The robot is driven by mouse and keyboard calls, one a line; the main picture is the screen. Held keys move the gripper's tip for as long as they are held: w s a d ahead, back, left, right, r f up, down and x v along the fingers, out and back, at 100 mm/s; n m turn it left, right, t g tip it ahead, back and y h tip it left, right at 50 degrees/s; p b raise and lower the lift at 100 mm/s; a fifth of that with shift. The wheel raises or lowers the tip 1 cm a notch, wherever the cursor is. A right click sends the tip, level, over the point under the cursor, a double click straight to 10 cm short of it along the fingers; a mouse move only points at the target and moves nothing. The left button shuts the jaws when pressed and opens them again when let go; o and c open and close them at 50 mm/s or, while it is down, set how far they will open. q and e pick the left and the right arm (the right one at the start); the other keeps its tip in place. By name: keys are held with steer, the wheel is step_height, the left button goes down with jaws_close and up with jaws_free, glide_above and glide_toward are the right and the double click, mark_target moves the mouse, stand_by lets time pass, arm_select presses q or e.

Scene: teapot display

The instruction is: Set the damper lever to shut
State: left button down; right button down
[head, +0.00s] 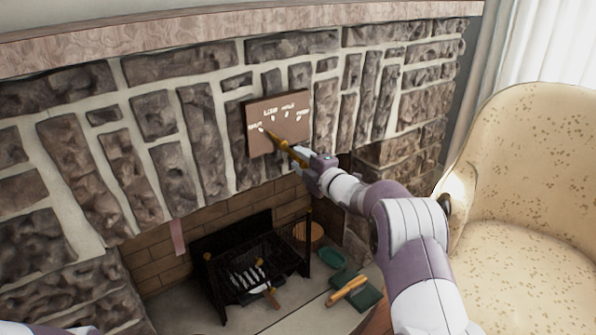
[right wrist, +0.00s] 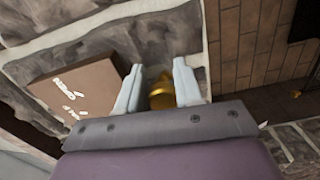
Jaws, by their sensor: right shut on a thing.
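The damper plate (head: 258,144) is a brown square panel on the stone chimney front, with small white labels and marks in an arc near its top. The labels are too small to read surely. The brass damper lever (head: 275,138) sticks out from the plate toward my right gripper (head: 305,161). In the right wrist view, the lever's brass end (right wrist: 162,94) sits between the two pale fingers, which are shut on it. The plate also shows at the left of that view (right wrist: 75,90). The lever's exact setting is hard to tell. My left gripper is out of view.
Below is a brick firebox with a black grate (head: 250,262) holding logs. A cream armchair (head: 530,200) stands at the right, close to my right arm.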

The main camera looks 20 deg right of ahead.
steer(key=shift+d+f+n+b, duration=0.1)
steer(key=shift+f+n+b, duration=0.2)
steer(key=shift+n, duration=0.3)
steer(key=shift+r, duration=0.1)
steer(key=c, duration=0.9)
jaws_free()
steer(key=shift+o, duration=0.2)
steer(key=shift+r, duration=0.3)
